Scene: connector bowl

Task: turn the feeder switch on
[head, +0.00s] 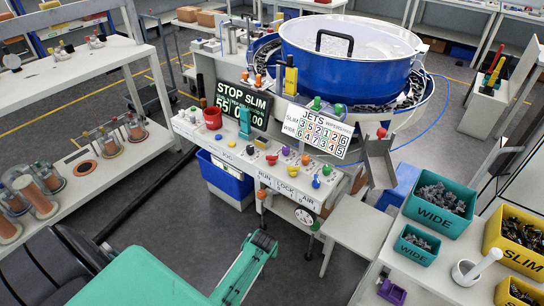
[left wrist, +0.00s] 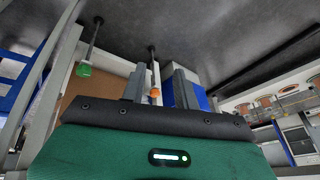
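The control console (head: 235,150) stands in the middle of the head view with several coloured knobs and buttons; no label that I can read names the feeder switch. RUN, LOCK and AIR are printed on its front face. An orange-tipped lever (head: 262,195) and a green-tipped lever (head: 315,226) are at its front. My left gripper (head: 263,240) is below and in front of the console, apart from it. In the left wrist view its two grey fingers (left wrist: 160,88) stand apart, with an orange tip (left wrist: 155,93) showing between them and a green tip (left wrist: 84,69) to the left. My right gripper is not in view.
A blue bowl feeder (head: 345,60) stands behind the console. A blue bin (head: 225,180) is under its left side. A white shelf (head: 355,230) projects at the right, near green WIDE bins (head: 440,200) and yellow SLIM bins (head: 515,240). Open floor lies left of my gripper.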

